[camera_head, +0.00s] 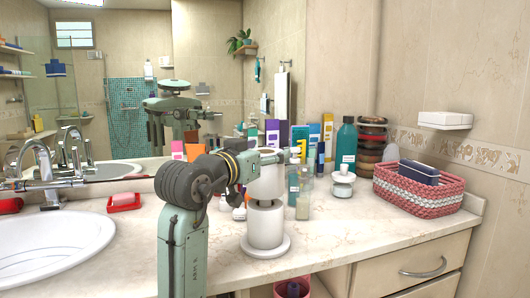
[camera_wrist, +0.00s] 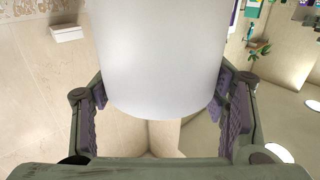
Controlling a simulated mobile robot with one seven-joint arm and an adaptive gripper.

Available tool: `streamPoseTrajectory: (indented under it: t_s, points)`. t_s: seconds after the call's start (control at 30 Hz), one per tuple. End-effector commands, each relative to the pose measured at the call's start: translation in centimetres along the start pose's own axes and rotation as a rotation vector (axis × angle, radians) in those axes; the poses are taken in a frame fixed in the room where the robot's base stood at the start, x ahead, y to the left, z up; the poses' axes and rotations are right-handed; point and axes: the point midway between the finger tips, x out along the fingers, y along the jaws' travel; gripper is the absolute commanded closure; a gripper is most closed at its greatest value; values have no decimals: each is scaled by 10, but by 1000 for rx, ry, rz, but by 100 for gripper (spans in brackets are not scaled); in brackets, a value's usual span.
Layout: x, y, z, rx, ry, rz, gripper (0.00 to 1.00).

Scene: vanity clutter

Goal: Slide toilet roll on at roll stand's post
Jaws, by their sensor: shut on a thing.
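A white toilet roll (camera_head: 267,184) is held upright in my gripper (camera_head: 268,160), whose fingers are shut around it. The roll also fills the upper middle of the wrist view (camera_wrist: 160,60), between the purple finger pads (camera_wrist: 160,105). Below it in the head view stands the roll stand, with a round white base (camera_head: 265,249) on the counter. A second white cylinder (camera_head: 265,226), seemingly another roll, sits upright on this base. The held roll looks lined up above it, with a narrow dark gap between. The post is hidden, so I cannot tell whether the held roll is around it.
Bottles and boxes crowd behind the stand, including a teal bottle (camera_head: 346,143) and a clear bottle (camera_head: 303,205). A white jar (camera_head: 342,184) and a woven basket (camera_head: 417,190) stand to the right. The sink (camera_head: 50,245) is at left. The right front counter is clear.

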Motion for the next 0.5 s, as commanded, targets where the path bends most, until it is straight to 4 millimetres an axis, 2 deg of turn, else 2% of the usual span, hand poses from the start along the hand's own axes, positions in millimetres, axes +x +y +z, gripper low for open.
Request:
streamPoseTrajectory:
  t_s: [0.5]
  points:
    - [0,0,14,0,1,0,62]
